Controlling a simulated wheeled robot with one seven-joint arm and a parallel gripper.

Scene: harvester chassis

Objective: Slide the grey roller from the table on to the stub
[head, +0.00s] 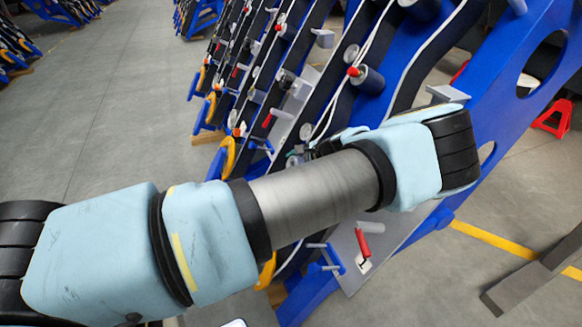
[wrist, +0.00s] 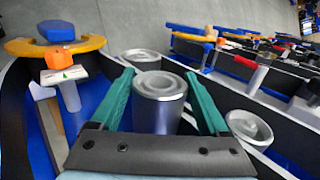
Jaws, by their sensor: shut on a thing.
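My gripper (wrist: 160,78) shows in the wrist view with its two green fingers on either side of the grey roller (wrist: 158,112). It is shut on the roller, whose round, recessed end faces up toward the camera. The roller is among the blue and black chassis plates. Its lower end is hidden by the gripper's dark crossbar, so I cannot tell whether it is around a stub. In the head view my arm hides the roller and most of the gripper.
Silver round parts stand on the black plate ahead (wrist: 140,55) and to the right (wrist: 248,128). A yellow curved part (wrist: 30,46) and an orange-topped post (wrist: 66,82) are at the left. A red-tipped cylinder (head: 369,79) projects from the chassis. Open floor (head: 110,110) lies left.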

